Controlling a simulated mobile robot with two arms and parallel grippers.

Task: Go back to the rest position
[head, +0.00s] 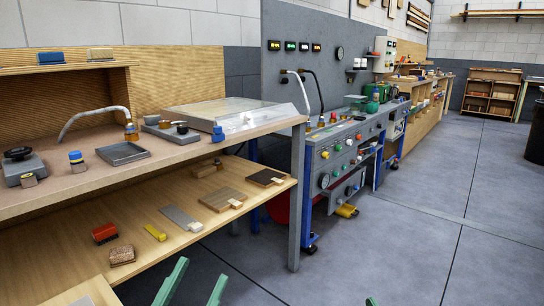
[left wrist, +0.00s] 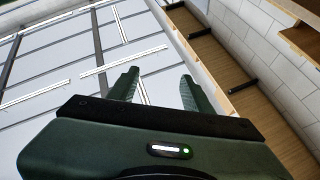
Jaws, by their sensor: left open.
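My left gripper (head: 193,284) shows at the bottom of the head view as two green fingers, apart and with nothing between them. It is in front of the workbench, over the floor as seen. In the left wrist view my left gripper (left wrist: 160,90) is open and empty, with ceiling lights and a wall behind its fingers. A small green tip (head: 370,301) at the bottom edge of the head view looks like part of my right gripper; the rest of it is out of frame.
A workbench (head: 90,187) with a lower shelf (head: 90,235) stands at left, holding tools and samples. A blue-grey machine (head: 345,150) with gauges stands beyond it. A wooden bench (head: 430,100) runs further back. The grey floor (head: 430,220) at right is clear.

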